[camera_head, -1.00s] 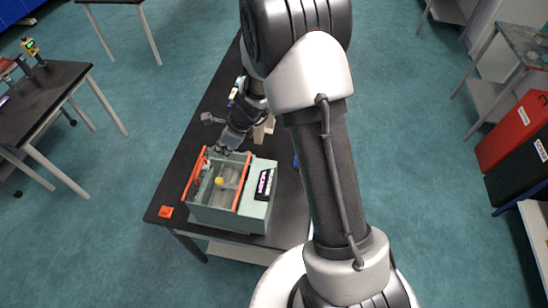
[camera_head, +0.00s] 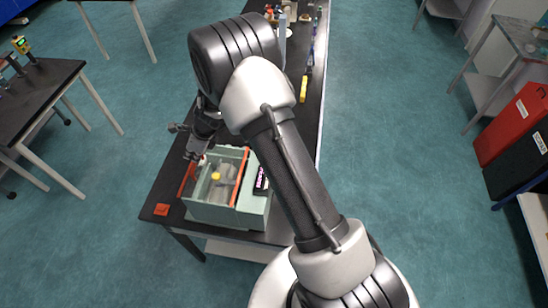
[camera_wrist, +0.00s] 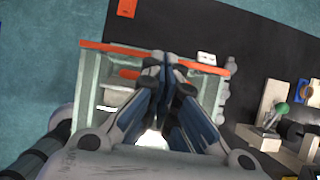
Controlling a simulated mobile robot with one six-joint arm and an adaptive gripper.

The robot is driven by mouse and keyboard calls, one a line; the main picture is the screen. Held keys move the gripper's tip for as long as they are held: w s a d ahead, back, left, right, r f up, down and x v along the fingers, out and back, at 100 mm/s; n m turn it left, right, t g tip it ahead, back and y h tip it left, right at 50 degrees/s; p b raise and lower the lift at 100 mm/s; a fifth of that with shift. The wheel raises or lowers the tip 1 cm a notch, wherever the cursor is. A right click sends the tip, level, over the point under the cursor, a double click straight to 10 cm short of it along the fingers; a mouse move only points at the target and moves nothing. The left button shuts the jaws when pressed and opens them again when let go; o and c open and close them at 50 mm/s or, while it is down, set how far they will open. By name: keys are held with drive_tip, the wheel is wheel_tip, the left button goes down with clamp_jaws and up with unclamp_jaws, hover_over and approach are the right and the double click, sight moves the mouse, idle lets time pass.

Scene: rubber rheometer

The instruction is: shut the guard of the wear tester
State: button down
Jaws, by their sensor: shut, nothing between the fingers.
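The wear tester (camera_head: 225,214) is a pale green, open-topped box at the near end of the black bench. Its guard (camera_head: 187,180) is a clear panel with an orange edge on the tester's left side, standing away from the opening, so it is open. In the wrist view the guard's orange edge (camera_wrist: 110,47) runs across the top, partly behind the fingers. My gripper (camera_head: 197,156) is shut and empty at the far left corner of the tester, by the guard's far end. Its fingertips (camera_wrist: 166,62) overlap the orange edge; I cannot tell whether they touch it.
A small orange block (camera_head: 161,209) lies at the bench's near left corner. A dark display panel (camera_head: 262,181) is on the tester's right part. Small apparatus, including a green-knobbed lever (camera_wrist: 280,109), stands farther along the bench. Open floor lies left of the bench.

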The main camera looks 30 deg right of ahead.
drive_tip(key=shift+w+a+f, duration=0.1)
drive_tip(key=shift+a+f, duration=0.05)
drive_tip(key=shift+f, duration=0.2)
idle(0.6)
